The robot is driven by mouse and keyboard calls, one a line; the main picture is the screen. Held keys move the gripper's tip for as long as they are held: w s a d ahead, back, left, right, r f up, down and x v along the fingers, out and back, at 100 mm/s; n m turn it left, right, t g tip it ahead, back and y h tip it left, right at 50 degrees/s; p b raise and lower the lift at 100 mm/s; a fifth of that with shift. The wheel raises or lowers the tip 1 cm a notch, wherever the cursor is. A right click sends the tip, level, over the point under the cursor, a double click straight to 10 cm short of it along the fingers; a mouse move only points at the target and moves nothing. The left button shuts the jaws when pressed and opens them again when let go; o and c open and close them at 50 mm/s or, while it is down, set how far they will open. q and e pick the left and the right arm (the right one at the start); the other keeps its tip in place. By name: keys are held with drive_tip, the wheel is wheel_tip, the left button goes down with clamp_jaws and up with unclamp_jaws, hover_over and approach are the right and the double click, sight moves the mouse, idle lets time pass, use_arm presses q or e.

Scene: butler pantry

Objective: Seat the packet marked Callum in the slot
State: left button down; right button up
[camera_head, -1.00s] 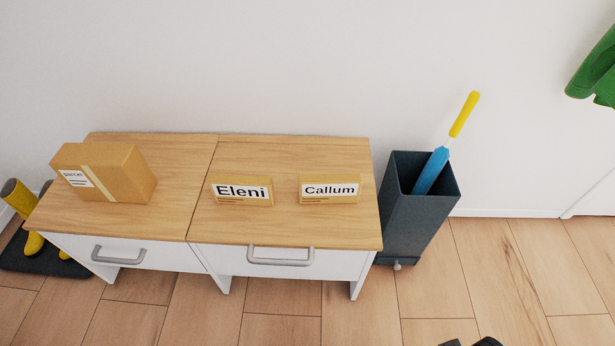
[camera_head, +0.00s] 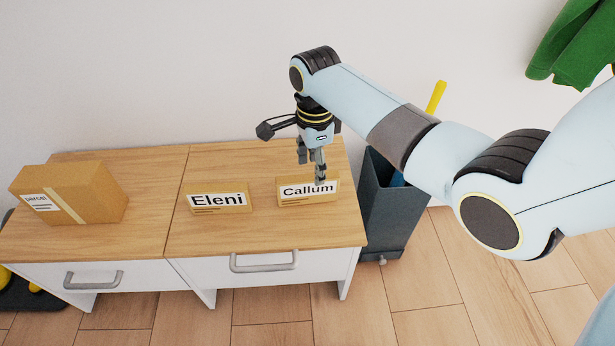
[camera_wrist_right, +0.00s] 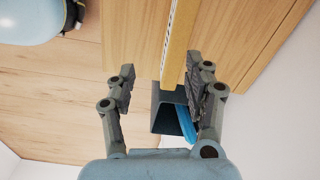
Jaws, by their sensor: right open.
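The Callum packet (camera_head: 297,196) is a small tan box with a white label, standing on the right part of the wooden cabinet top. My right gripper (camera_head: 311,171) is open, pointing down at the packet's right half, one finger in front of its face. In the right wrist view the packet (camera_wrist_right: 177,50) shows edge-on, its end reaching between the open fingertips (camera_wrist_right: 163,84), apparently apart from both. The similar Eleni packet (camera_head: 219,212) stands to its left. I cannot make out a slot in either view. My left gripper is not in view.
A larger parcel (camera_head: 72,194) sits on the left of the cabinet top (camera_head: 150,233). A dark bin (camera_head: 385,222) holding a blue and yellow stick stands right of the cabinet, partly behind my arm. A green cloth (camera_head: 570,45) hangs at upper right. The wall is behind.

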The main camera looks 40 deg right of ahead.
sight(308, 177)
drive_tip(key=shift+w+r+m, duration=0.8)
drive_tip(key=shift+w+m, duration=0.2)
drive_tip(key=shift+w, duration=0.05)
wheel_tip(308, 177, down, 5)
drive_tip(key=b, duration=0.2)
drive_tip(key=shift+b, duration=0.3)
drive_tip(key=shift+f, duration=0.4)
wheel_tip(308, 177, down, 4)
drive_tip(key=b, duration=0.2)
drive_tip(key=shift+w+d+b, duration=0.15)
drive_tip(key=shift+b, duration=0.25)
drive_tip(key=shift+w+f, duration=0.1)
drive_tip(key=shift+f, duration=0.3)
drive_tip(key=shift+r, duration=0.1)
clamp_jaws()
